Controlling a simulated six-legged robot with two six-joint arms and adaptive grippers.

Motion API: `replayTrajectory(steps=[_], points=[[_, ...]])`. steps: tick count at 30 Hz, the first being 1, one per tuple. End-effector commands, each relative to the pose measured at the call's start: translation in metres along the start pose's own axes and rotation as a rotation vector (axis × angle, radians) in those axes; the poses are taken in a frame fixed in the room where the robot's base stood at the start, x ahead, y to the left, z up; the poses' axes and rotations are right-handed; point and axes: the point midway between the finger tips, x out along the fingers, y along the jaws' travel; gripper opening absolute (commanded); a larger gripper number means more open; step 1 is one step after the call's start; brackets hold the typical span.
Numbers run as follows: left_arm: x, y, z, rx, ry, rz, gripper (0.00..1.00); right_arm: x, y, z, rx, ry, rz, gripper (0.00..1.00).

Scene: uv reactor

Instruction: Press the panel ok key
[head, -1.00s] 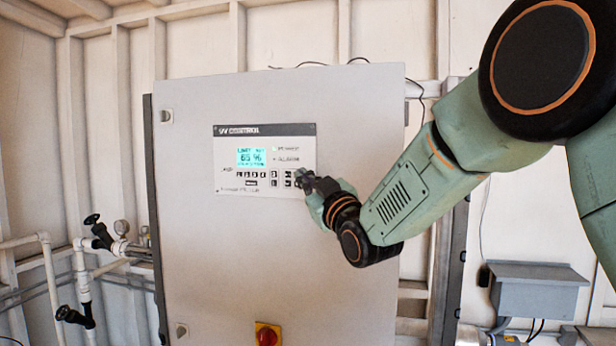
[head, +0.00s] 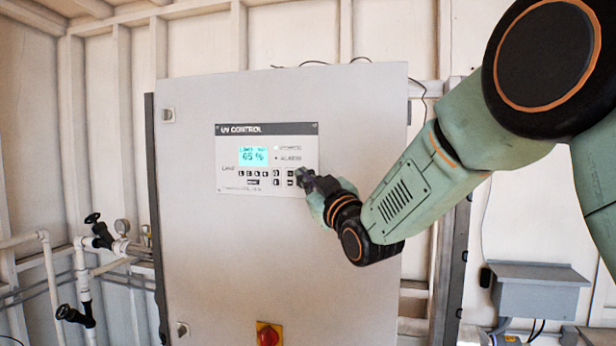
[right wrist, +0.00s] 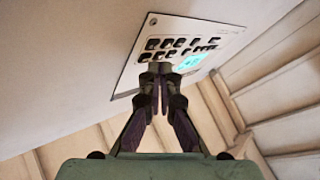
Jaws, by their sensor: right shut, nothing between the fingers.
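The UV control panel (head: 230,183) is a pale plate with a dark title strip on the front of a grey cabinet. Its lit cyan display (head: 253,156) reads 65 %. Small dark keys (head: 254,174) sit in rows below the display; their labels are too small to read, so I cannot pick out the ok key. My right gripper (head: 303,178) is shut and empty, with its tips at the panel's lower right keys, hiding some of them. In the right wrist view the shut fingertips (right wrist: 159,70) are at the panel's (right wrist: 125,80) near edge; contact cannot be told. My left gripper is out of view.
The grey cabinet (head: 200,260) fills the middle. A red and yellow rotary switch (head: 268,334) is low on its door. White pipes with black-handled valves (head: 100,232) stand at the left. A grey box (head: 540,290) is on the right wall.

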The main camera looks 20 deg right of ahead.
Motion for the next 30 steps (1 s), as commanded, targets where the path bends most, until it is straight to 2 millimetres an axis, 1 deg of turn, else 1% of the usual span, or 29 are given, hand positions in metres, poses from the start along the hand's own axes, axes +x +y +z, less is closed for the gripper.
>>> replayTrajectory(steps=[5, 16, 30], points=[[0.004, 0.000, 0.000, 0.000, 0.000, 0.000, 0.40, -0.007, -0.003, -0.003, 0.000, 0.000, 0.000, 0.00], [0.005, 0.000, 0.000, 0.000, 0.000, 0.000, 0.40, -0.009, -0.005, -0.006, -0.001, 0.001, 0.000, 0.00], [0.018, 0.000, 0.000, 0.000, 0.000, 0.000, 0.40, -0.037, -0.026, -0.026, -0.001, 0.001, -0.002, 0.00]])
